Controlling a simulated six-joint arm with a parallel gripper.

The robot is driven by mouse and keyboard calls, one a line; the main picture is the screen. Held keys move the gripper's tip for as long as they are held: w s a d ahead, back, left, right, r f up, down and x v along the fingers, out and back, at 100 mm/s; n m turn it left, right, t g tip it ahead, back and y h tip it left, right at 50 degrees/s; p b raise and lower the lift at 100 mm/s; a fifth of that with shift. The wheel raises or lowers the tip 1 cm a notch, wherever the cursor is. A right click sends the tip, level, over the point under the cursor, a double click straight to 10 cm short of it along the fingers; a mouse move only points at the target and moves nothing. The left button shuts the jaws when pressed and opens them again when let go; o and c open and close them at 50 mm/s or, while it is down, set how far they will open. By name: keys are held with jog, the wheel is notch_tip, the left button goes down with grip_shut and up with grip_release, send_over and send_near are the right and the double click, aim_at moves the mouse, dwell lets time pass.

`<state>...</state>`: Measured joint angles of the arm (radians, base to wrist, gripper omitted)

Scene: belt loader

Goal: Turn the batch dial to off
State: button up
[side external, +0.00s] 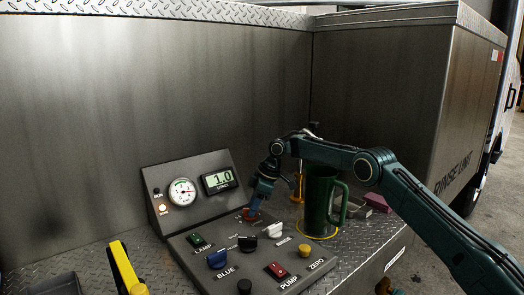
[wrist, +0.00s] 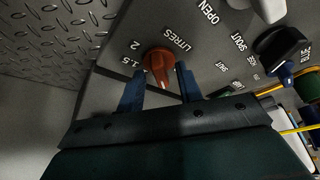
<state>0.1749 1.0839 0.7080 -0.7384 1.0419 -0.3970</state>
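The batch dial (wrist: 158,65) is an orange-red knob on the grey control panel, with LITRES, 2 and 1.5 printed around it in the wrist view. Its other marks, including any off mark, are hidden or out of view. My gripper (wrist: 158,82) is open, with one blue finger on each side of the dial. Gaps show between the fingers and the knob, and I see no clear contact. In the side view my gripper (side external: 251,207) points down at the dial (side external: 251,216), which is partly covered. The panel display (side external: 219,181) reads 1.0.
Close by are a white knob (side external: 273,230), a black knob (side external: 247,243), a blue knob (side external: 217,259) and a red PUMP switch (side external: 276,270). A green mug (side external: 318,205) stands on a yellow ring just right of my gripper. A round gauge (side external: 182,192) is on the panel back.

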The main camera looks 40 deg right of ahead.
jog(key=shift+m, duration=0.5)
jog(key=m, duration=0.1)
jog(key=m+t+h, duration=0.1)
jog(key=m, duration=0.2)
jog(key=shift+s+a+m+t+h, duration=0.15)
jog(key=shift+a+m+t+h, duration=0.15)
jog(key=shift+m+h, duration=0.1)
jog(key=m, duration=0.2)
jog(key=m+h, duration=0.1)
jog(key=m, duration=0.1)
jog(key=shift+a+h, duration=0.2)
jog(key=shift+h, duration=0.1)
jog(key=shift+s+r+m, duration=0.1)
jog(key=shift+m, duration=0.4)
jog(key=s+v, duration=0.1)
jog(key=v, duration=1.3)
jog(key=s+r, duration=0.4)
jog(key=s, duration=0.4)
jog(key=s+r, duration=0.4)
jog(key=s, duration=0.5)
jog(key=shift+r+t, duration=0.35)
jog(key=shift+t, duration=0.05)
